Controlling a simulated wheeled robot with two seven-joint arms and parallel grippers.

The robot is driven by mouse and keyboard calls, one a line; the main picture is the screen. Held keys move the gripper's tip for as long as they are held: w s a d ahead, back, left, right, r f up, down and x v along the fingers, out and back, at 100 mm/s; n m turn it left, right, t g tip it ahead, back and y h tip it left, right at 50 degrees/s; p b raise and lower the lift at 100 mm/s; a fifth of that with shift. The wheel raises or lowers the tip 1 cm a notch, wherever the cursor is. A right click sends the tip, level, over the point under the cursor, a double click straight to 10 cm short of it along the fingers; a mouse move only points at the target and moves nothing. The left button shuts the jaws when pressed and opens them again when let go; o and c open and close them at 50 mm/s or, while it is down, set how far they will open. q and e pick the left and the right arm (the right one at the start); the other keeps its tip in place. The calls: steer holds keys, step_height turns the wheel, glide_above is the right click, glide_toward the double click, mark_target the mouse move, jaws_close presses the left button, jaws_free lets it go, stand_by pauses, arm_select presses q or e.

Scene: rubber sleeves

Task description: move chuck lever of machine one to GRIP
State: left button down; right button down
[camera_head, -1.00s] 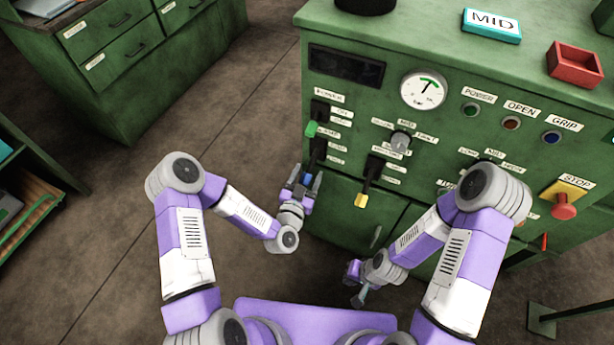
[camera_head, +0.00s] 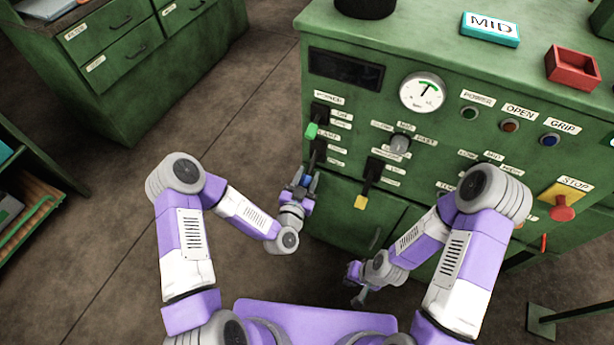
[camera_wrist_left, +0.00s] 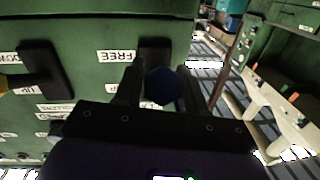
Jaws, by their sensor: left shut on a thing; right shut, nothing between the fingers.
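The green machine's front panel (camera_head: 340,205) carries black levers with coloured knobs. The lever with the blue knob (camera_head: 302,181) is the lower left one, under the clamp label (camera_head: 327,135). My left gripper (camera_head: 304,183) is shut on this blue knob. The left wrist view shows the blue knob (camera_wrist_left: 163,87) between the two dark fingers, below a black lever plate (camera_wrist_left: 155,50) and beside a FREE label (camera_wrist_left: 117,56). The fingers hide most of the lever's arm. My right gripper (camera_head: 360,297) is shut and empty, low in front of the machine.
The green-knobbed lever (camera_head: 311,131) is just above, and the yellow-knobbed lever (camera_head: 361,202) is to the right. A pressure gauge (camera_head: 422,92), a grey dial (camera_head: 400,143) and a red stop button (camera_head: 562,208) are farther right. The floor (camera_head: 120,235) left of the machine is clear.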

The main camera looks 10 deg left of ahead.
mark_target(310, 166)
arm_select(q)
steer(key=shift+s+a+r+g+y+p, duration=0.2)
steer(key=shift+r+g+p, duration=0.65)
steer(key=shift+p, duration=1.2)
steer(key=shift+s+d+r+g+y+p, duration=0.2)
steer(key=shift+r+g+p, duration=0.6)
steer(key=shift+p, duration=1.25)
steer(key=shift+s+a+r+g+y+p, duration=0.15)
steer(key=shift+r+g+y+p, duration=0.3)
steer(key=shift+g+p, duration=1.1)
steer(key=shift+r+p, duration=0.25)
steer(key=shift+p, duration=1.3)
steer(key=c, duration=0.7)
jaws_free()
steer(key=shift+c, duration=0.2)
steer(key=v, duration=0.7)
steer(key=shift+r+p, duration=0.25)
steer(key=shift+p, duration=0.2)
steer(key=shift+s, duration=0.1)
steer(key=shift+c, duration=0.2)
